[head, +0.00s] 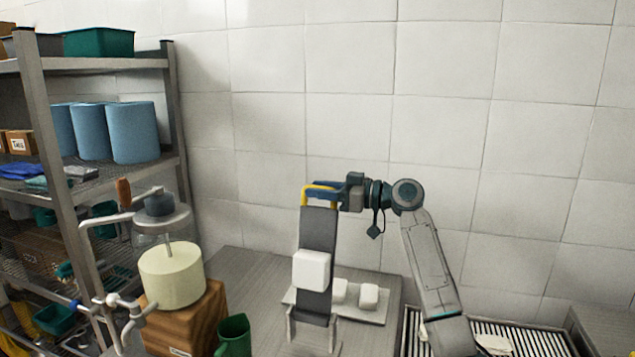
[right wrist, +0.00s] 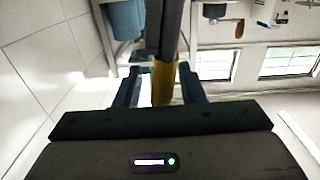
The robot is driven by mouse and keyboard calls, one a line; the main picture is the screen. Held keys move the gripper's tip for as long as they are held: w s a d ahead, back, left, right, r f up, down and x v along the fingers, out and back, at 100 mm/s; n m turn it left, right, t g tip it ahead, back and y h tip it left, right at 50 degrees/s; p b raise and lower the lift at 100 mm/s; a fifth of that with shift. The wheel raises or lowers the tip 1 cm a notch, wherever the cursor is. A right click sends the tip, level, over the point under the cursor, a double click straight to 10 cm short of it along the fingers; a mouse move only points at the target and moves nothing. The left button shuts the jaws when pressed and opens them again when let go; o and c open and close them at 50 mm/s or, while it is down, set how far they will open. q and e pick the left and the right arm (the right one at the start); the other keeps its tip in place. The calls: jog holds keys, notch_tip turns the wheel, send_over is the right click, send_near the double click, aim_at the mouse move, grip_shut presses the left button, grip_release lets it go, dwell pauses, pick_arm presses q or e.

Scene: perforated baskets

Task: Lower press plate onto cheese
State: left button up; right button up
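A dark grey flat plate (head: 318,232) stands steeply upright on a small metal stand, with a yellow handle (head: 304,197) at its top. My right gripper (head: 322,189) is at this handle. White blocks (head: 368,295), seemingly cheese, lie on a pale tray beside the plate. My left gripper is not in view.
At the left, a round pale cheese (head: 172,275) sits on a wooden block (head: 186,318) under a crank press with a round disc (head: 161,219). A green jug (head: 234,335) stands near it. Shelving (head: 45,120) fills the far left. A slatted rack (head: 520,340) is at right.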

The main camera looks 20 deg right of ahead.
jog(key=shift+w+a, duration=0.25)
jog(key=shift+a, duration=0.15)
jog(key=shift+c, duration=0.3)
grip_shut()
